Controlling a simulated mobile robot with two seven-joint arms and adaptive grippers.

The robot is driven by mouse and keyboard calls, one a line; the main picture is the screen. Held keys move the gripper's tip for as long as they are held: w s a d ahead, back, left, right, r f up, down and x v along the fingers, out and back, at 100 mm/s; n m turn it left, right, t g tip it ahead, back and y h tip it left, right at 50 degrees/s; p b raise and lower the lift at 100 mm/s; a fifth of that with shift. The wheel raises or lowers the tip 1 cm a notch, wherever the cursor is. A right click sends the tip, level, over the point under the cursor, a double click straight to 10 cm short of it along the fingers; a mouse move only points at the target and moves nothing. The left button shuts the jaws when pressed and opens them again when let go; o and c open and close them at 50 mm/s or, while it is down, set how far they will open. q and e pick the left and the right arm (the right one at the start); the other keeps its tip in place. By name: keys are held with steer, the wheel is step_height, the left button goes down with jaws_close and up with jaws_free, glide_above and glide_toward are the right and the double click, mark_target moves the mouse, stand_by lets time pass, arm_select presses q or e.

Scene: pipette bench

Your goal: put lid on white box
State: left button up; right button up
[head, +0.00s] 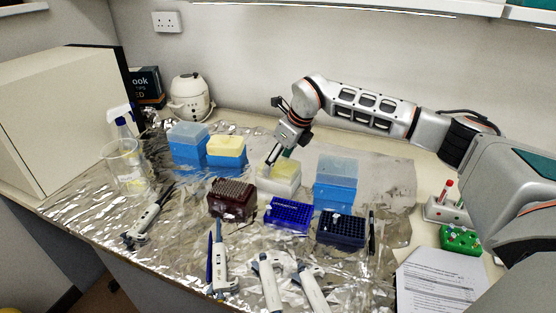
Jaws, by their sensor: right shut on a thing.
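The white box (279,187) stands in the middle of the foil-covered bench. A pale, see-through lid (287,168) shows at its top; whether it is fully seated I cannot tell. My right arm comes in from the right, and its gripper (271,161) points down at the top left of the white box. The right gripper is shut on the lid, and its fingertips partly cover the lid's left side. My left gripper is not in view.
Blue tip boxes (188,154) stand behind left, and another blue box (335,192) stands to the right. A dark red rack (232,200) and blue racks (289,214) are in front. Several pipettes (270,283) lie near the front edge. A bottle and beaker (127,170) stand left.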

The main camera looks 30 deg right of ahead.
steer(key=o, duration=1)
steer(key=v, duration=1.2)
